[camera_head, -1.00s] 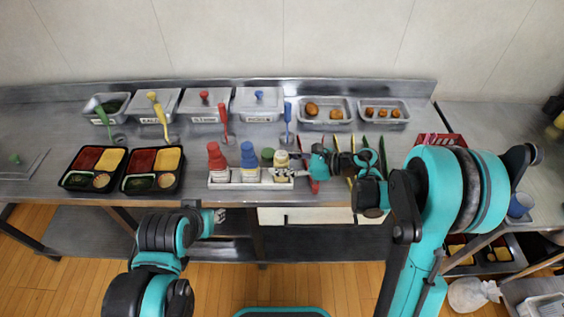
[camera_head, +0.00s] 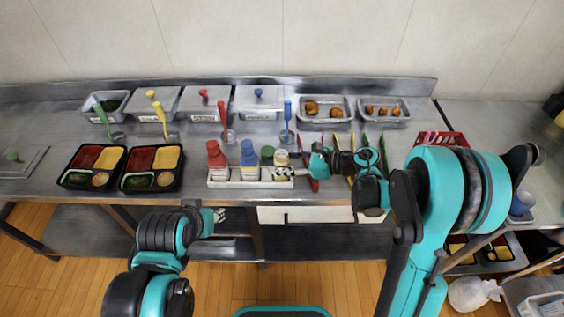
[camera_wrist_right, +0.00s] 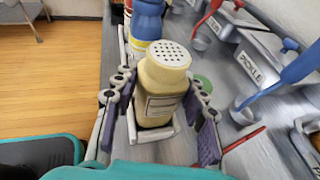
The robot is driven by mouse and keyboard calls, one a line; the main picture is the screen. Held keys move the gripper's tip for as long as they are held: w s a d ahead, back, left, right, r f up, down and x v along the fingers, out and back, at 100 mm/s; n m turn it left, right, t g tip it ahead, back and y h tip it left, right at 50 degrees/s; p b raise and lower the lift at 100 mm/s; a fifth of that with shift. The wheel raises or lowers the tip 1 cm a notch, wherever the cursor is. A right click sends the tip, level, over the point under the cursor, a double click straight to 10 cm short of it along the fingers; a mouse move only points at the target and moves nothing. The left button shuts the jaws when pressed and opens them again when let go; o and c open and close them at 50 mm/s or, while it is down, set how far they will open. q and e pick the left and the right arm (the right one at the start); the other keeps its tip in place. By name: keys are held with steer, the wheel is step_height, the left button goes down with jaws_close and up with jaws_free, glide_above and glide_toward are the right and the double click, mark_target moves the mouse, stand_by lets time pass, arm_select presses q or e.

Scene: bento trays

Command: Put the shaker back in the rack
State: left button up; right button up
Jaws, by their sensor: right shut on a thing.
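The shaker (camera_head: 281,158) has a cream-yellow body, a label and a pale perforated top. It stands upright at the right end of the white rack (camera_head: 234,185). In the right wrist view the shaker (camera_wrist_right: 163,88) is between the fingers of my right gripper (camera_wrist_right: 160,112), which is shut on it. The rack's end (camera_wrist_right: 152,135) shows around its lower part; whether its base rests on the rack floor is hidden. My left gripper (camera_head: 219,215) is low in front of the table, away from the rack, and its fingers are too small to read.
A red bottle (camera_head: 216,161) and a blue bottle (camera_head: 248,160) stand in the rack. A green lid (camera_head: 267,154) is behind the shaker. Two bento trays (camera_head: 120,182) lie left. Lidded containers (camera_head: 258,103) line the back. Coloured utensils (camera_head: 351,182) lie right of the rack.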

steer(key=shift+f+b, duration=0.6)
steer(key=shift+f, duration=0.1)
steer(key=shift+f, duration=0.15)
steer(key=o, duration=0.7)
steer(key=v, duration=1.2)
